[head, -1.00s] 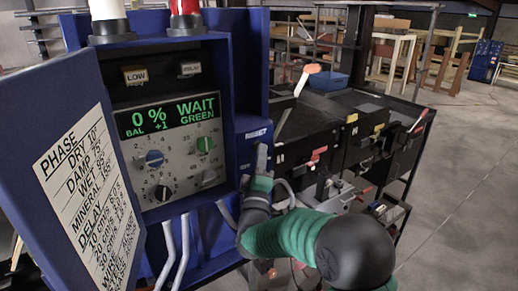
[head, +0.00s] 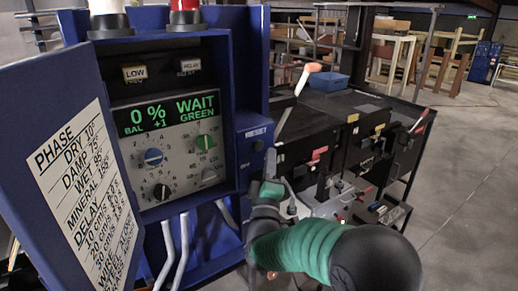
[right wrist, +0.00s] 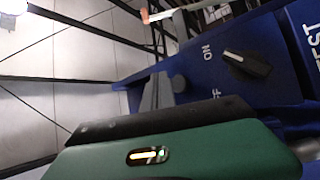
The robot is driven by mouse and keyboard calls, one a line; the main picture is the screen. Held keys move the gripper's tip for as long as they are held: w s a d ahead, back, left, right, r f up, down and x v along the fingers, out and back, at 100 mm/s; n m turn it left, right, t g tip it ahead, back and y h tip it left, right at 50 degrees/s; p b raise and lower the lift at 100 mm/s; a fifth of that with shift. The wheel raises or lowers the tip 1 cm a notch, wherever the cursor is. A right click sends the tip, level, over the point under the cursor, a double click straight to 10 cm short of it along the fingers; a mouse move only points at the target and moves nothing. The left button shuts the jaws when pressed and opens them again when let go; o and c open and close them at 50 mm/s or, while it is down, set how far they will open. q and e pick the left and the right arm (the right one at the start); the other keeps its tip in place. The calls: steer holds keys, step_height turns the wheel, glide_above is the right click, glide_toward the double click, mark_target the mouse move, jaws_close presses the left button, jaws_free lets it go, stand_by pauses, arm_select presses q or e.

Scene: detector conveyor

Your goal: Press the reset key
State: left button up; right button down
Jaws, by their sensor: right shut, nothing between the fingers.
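The reset key (head: 258,146) is a small dark round button under the RESET label (head: 257,132). It is on the blue side panel, right of the detector display. My right gripper (head: 270,164) is shut and empty, just below and to the right of the key, apart from it in the picture. The gap in depth is hard to judge. In the right wrist view its grey fingers (right wrist: 160,94) point up beside a blue panel with a black ON/OFF knob (right wrist: 248,64). The key cannot be made out there. My left gripper is out of view.
The blue cabinet's open door (head: 75,165) with a settings list stands at left. The display (head: 168,114) reads 0 %, WAIT, GREEN above several knobs. Grey cables (head: 176,250) hang below. Black conveyor machinery (head: 345,135) stands close on the right.

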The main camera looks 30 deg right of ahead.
steer(key=shift+s, duration=1.55)
steer(key=shift+d, duration=0.1)
